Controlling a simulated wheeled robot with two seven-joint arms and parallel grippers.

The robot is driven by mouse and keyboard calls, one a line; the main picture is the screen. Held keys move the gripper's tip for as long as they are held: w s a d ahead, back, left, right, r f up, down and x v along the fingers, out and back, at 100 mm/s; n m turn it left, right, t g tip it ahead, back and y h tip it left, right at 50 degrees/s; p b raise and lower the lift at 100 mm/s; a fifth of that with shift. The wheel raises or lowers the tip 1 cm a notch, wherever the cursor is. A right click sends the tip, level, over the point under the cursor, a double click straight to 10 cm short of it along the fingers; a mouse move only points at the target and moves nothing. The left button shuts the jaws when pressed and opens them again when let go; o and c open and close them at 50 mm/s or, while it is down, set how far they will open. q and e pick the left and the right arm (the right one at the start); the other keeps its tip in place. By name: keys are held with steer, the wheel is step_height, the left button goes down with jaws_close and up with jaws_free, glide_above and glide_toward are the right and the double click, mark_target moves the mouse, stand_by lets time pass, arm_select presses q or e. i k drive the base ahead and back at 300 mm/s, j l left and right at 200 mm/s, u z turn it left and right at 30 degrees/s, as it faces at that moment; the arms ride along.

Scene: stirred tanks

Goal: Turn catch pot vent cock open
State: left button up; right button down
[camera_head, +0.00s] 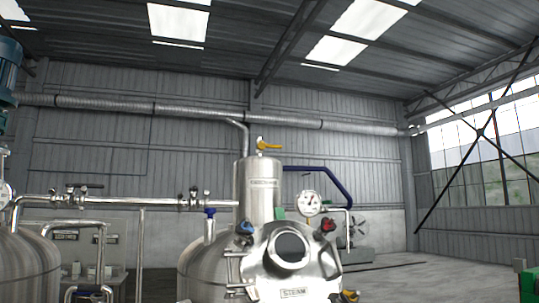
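A tall steel cylinder (257,205), which looks like the catch pot, stands in the middle of the head view; the small label on its side is too blurred to read. A small cock with a yellow lever (268,146) sits on its top. The lever points to the right and lies roughly level; I cannot tell from this whether the cock is open or shut. Neither of my grippers shows in the view, and nothing touches the cock.
A steel tank (205,268) with a round manway and a STEAM label stands in front below. A pressure gauge (308,203) and a dark blue bent bar (335,185) are right of the cylinder. A horizontal pipe (130,201) runs left.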

mark_target(261, 146)
steer(key=i+l+u, duration=0.1)
steer(key=i, duration=0.5)
steer(key=i+l+u, duration=0.1)
steer(key=i, duration=0.5)
